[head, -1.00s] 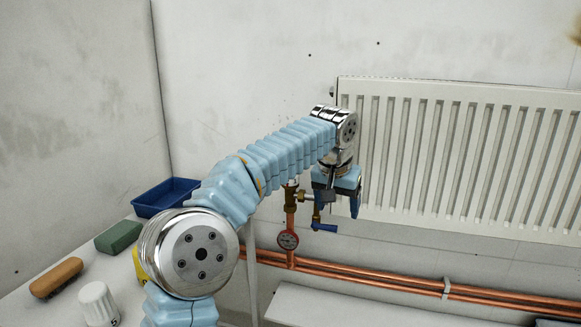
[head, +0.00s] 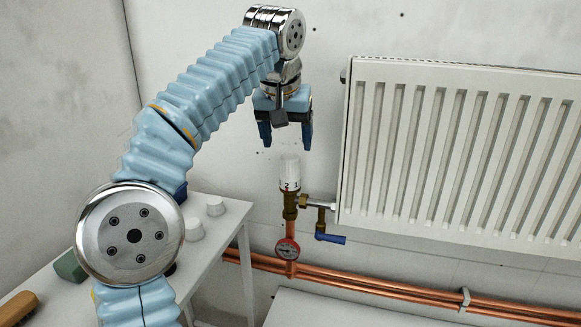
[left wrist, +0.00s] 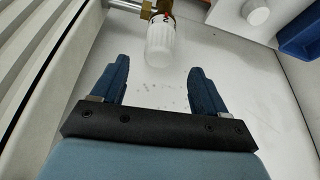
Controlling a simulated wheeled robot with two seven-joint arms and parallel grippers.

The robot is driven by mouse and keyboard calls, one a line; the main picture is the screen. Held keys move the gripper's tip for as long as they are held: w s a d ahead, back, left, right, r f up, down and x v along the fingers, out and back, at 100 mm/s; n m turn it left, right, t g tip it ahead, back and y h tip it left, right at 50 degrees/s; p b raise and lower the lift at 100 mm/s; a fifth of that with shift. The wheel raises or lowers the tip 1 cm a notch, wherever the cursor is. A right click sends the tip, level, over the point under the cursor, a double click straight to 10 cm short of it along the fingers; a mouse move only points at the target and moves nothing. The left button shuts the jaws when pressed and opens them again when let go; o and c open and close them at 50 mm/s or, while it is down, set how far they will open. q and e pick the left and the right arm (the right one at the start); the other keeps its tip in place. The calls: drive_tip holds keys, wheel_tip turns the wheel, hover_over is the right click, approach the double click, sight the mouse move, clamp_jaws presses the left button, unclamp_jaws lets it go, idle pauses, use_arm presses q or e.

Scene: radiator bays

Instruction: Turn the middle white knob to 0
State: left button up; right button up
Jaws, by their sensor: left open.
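A white ribbed knob (head: 289,173) with red marks and digits, which look like 2 and 1, sits upright on a brass valve (head: 290,205) left of the radiator. It also shows in the left wrist view (left wrist: 160,46). No other valve knob is in view, so I cannot tell its place in a row. My left gripper (head: 286,146) is open and empty, fingers pointing down, just above the knob and apart from it. In the left wrist view the knob shows beyond the gap between the fingertips (left wrist: 158,66). My right gripper is not in view.
The white radiator (head: 450,150) stands close on the right. A blue tray (left wrist: 301,30) shows too.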

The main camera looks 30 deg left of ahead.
sight(291, 169)
use_arm(q)
drive_tip(key=x, duration=0.9)
drive_tip(key=shift+f, duration=0.35)
drive_tip(key=c, duration=1)
